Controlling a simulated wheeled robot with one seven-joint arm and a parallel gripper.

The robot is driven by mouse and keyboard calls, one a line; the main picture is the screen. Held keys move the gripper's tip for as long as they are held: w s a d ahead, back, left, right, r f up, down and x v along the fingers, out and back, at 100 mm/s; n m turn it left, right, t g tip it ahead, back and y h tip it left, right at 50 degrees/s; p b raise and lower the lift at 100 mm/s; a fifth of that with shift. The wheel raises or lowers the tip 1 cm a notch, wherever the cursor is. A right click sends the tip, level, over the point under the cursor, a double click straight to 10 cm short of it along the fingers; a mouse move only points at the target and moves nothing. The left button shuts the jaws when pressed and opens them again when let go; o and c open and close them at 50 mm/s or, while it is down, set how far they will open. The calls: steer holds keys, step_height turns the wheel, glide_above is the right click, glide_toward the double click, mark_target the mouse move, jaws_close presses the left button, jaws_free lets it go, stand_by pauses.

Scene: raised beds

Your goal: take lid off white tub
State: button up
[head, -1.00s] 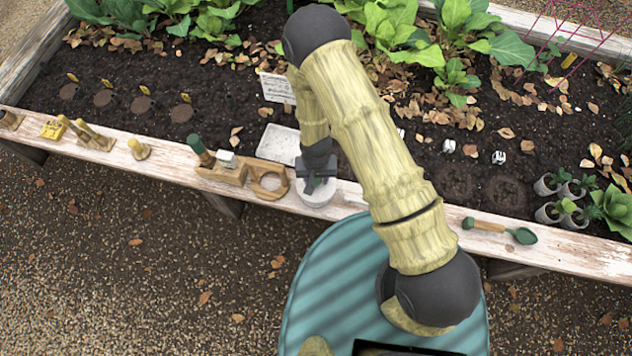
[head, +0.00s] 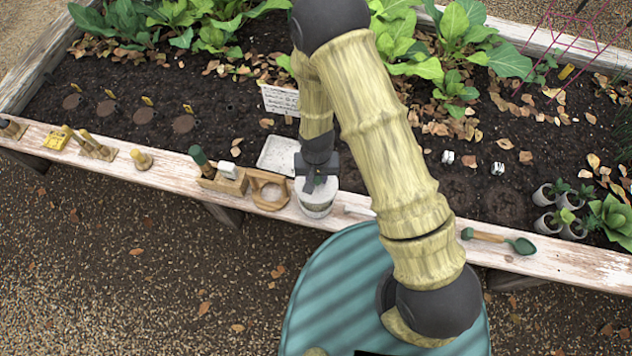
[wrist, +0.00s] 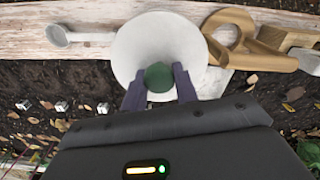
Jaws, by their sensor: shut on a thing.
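The white tub (head: 317,209) stands on the wooden plank edge of the bed, just right of the wooden ring holder. Its round pale lid (wrist: 160,38) has a green knob (wrist: 159,76) and shows in the wrist view from above. My gripper (head: 318,183) points down over the lid, and its two fingers (wrist: 159,86) are shut on the knob from both sides. The lid sits over the tub's mouth; I cannot tell whether there is a small gap. The tub's inside is hidden.
A wooden holder (head: 268,190) stands close left of the tub, and a white tray (head: 277,155) lies behind on the soil. A white scoop (wrist: 60,36) lies on the plank beside the tub. A green trowel (head: 497,240) lies farther right.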

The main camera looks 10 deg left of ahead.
step_height(320, 180, up, 2)
stand_by(0.6)
steer(key=w+d+r+m, duration=0.1)
steer(key=w+d+r, duration=0.4)
steer(key=d, duration=0.6)
steer(key=w+d+r+m, duration=0.1)
steer(key=w+d+r, duration=0.4)
steer(key=w+d, duration=0.4)
steer(key=shift+w+d, duration=0.35)
steer(key=shift+d, duration=0.85)
steer(key=shift+f, duration=0.1)
